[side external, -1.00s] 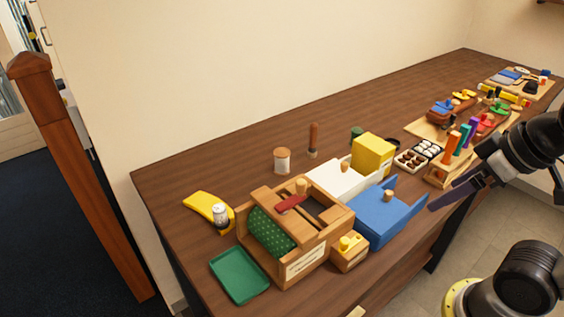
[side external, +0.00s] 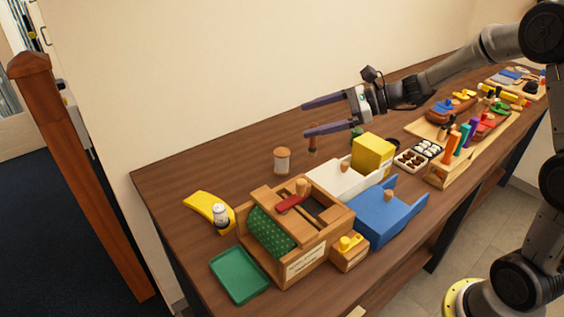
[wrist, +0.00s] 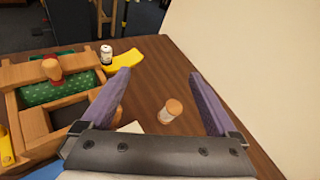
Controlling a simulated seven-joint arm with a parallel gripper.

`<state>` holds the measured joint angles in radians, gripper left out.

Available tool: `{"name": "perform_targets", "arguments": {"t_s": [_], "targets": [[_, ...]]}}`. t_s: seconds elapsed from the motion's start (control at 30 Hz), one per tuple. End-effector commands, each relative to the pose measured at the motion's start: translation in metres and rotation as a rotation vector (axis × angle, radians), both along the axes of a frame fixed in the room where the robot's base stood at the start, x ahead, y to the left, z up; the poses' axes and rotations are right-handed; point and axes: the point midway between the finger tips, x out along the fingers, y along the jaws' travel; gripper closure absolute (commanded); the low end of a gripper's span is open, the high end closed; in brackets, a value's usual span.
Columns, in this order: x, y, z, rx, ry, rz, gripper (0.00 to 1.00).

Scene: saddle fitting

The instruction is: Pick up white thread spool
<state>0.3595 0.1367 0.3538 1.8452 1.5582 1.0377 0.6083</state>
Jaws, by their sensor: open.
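The white thread spool (side external: 282,161) stands upright on the brown table, with wooden-coloured ends and a pale middle. In the wrist view the spool (wrist: 168,112) shows between my two fingers, beyond them and lower, on the table. My gripper (side external: 305,118) is open and empty, with long purple fingers spread wide. It is above the table, to the upper right of the spool in the side view and apart from it. In the wrist view my gripper (wrist: 165,88) frames the spool, which is a little right of the middle.
A brown upright peg (side external: 313,139) stands right of the spool, partly behind a finger. A wooden box (side external: 318,246) with green cloth, a white tray (side external: 328,181), a yellow box (side external: 372,154) and a blue tray (side external: 385,220) stand in front.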

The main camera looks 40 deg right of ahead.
Motion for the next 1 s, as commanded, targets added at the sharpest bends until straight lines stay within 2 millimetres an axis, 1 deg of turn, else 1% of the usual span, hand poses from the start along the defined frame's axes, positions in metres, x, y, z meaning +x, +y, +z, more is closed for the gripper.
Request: {"name": "perform_targets", "arguments": {"t_s": [0.03, 0.1, 0.2, 0.3, 0.4, 0.47, 0.8, 0.9, 1.0], "targets": [[0.014, -0.021, -0.022, 0.056, 0.042, -0.063, 0.06], [0.027, -0.044, -0.048, 0.109, 0.084, -0.131, 0.06], [0.031, -0.067, -0.082, 0.15, 0.14, -0.189, 0.06], [0.028, -0.079, -0.105, 0.167, 0.183, -0.215, 0.06], [0.028, -0.085, -0.114, 0.174, 0.196, -0.229, 0.06], [0.032, -0.082, -0.116, 0.173, 0.195, -0.231, 0.06], [0.075, -0.045, -0.139, 0.171, 0.195, -0.226, 0.06], [0.083, -0.039, -0.142, 0.17, 0.193, -0.228, 0.06], [0.086, -0.036, -0.144, 0.17, 0.193, -0.228, 0.06]]}}
